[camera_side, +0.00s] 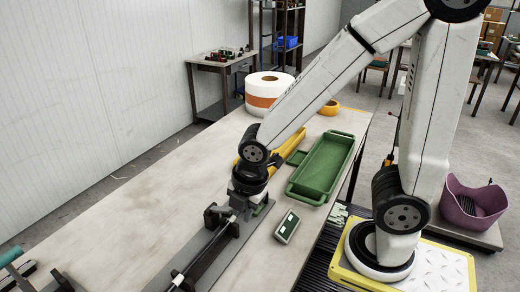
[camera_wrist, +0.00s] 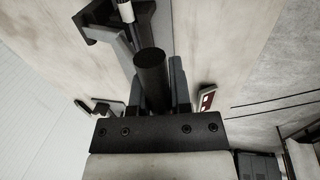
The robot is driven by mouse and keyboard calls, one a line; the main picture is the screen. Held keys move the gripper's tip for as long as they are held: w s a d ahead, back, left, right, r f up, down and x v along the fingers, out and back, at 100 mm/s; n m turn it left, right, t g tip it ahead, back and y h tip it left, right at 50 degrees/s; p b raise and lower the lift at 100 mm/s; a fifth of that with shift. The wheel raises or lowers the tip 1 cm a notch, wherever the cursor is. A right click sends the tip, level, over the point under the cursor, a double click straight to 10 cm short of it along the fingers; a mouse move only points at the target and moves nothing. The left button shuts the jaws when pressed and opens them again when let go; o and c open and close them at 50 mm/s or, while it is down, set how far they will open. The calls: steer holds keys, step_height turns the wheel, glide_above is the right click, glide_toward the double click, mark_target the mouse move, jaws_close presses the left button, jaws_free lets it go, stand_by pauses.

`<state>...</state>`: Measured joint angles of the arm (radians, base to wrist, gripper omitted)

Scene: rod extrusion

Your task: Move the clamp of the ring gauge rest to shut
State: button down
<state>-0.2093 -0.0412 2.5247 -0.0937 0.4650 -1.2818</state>
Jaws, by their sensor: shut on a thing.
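The ring gauge rest (camera_side: 219,217) is a dark bracket on a long grey base, with a thin rod along it. In the wrist view its bracket (camera_wrist: 98,27) shows at the top, beside the rod's pale end. My gripper (camera_side: 240,203) is low over the far end of the base, just beyond the bracket. In the wrist view a thick black cylinder (camera_wrist: 151,75), which looks like the clamp's handle, stands between my grey fingers, and they are shut on it. The clamp's lower part and its exact angle are hidden by my gripper.
A green handheld box (camera_side: 287,226) lies right of the base. A white roll with an orange band (camera_side: 268,102) stands farther back.

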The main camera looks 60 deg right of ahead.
steer(key=shift+w+r, duration=0.15)
steer(key=shift+w, duration=0.1)
stand_by(0.3)
steer(key=c, duration=0.8)
jaws_free()
steer(key=shift+o, duration=1.3)
steer(key=shift+s, duration=0.1)
step_height(320, 180, up, 8)
steer(key=s, duration=0.1)
steer(key=shift+s+f, duration=0.25)
steer(key=shift+s, duration=0.05)
